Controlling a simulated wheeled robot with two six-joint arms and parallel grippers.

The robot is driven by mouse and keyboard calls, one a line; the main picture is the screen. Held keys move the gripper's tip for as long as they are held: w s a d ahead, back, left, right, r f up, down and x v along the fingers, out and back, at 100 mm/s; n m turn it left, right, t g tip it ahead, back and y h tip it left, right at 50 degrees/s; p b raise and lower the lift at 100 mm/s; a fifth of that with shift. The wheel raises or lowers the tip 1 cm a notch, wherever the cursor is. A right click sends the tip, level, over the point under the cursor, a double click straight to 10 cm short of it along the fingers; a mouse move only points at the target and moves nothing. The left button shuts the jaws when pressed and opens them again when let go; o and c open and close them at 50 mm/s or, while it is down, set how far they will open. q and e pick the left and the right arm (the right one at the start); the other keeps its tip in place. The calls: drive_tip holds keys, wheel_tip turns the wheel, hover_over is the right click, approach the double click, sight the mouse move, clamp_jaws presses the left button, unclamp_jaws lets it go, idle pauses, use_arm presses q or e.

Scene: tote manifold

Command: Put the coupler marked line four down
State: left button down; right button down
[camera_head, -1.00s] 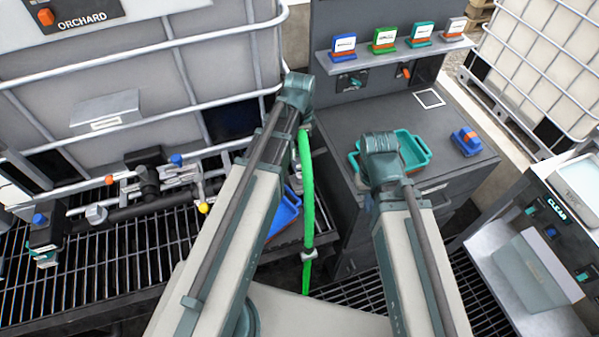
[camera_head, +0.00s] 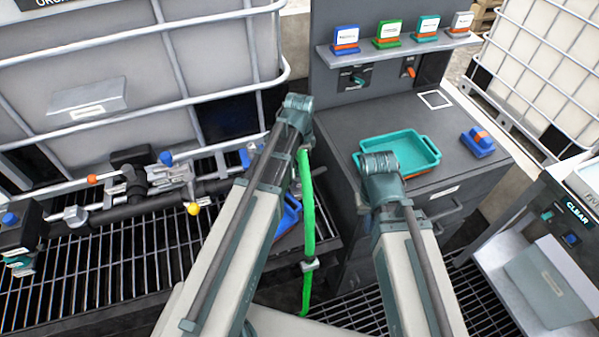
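No coupler with a readable line four mark shows. A green hose (camera_head: 307,205) hangs beside my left arm's far end, with a grey collar (camera_head: 310,264) lower down. Its top end is by my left arm, and I cannot tell whether anything holds it. My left gripper's fingers are hidden behind the arm. My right arm's far end is in front of the near left corner of the teal tray (camera_head: 412,137) on the grey bench. My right gripper's fingers cannot be made out. The tray looks empty.
A dark pipe manifold (camera_head: 105,215) with coloured valve ends lies on the grating at left, before a caged tote. A blue and orange block (camera_head: 478,142) sits right of the tray. Several coloured card holders stand on the shelf (camera_head: 400,46). A white square outline (camera_head: 435,99) is bare.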

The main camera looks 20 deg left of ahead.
use_arm(q)
drive_tip(key=shift+f, duration=0.3)
use_arm(e)
drive_tip(key=shift+f, duration=0.25)
use_arm(q)
drive_tip(key=shift+f, duration=0.15)
drive_tip(key=c, duration=0.6)
unclamp_jaws()
use_arm(e)
drive_tip(key=shift+f, duration=0.15)
use_arm(q)
drive_tip(key=shift+o, duration=0.2)
wheel_tip(320, 180, up, 12)
drive_tip(key=p, duration=1.2)
drive_tip(key=shift+r, duration=0.2)
use_arm(e)
wheel_tip(320, 180, up, 12)
drive_tip(key=shift+r, duration=0.2)
use_arm(q)
drive_tip(key=s+d+n+y, duration=0.1)
drive_tip(key=s+d+n, duration=0.6)
drive_tip(key=s+d, duration=0.3)
drive_tip(key=s, duration=0.4)
drive_tip(key=shift+s+d, duration=0.15)
drive_tip(key=shift+d, duration=0.1)
use_arm(e)
drive_tip(key=shift+f, duration=0.1)
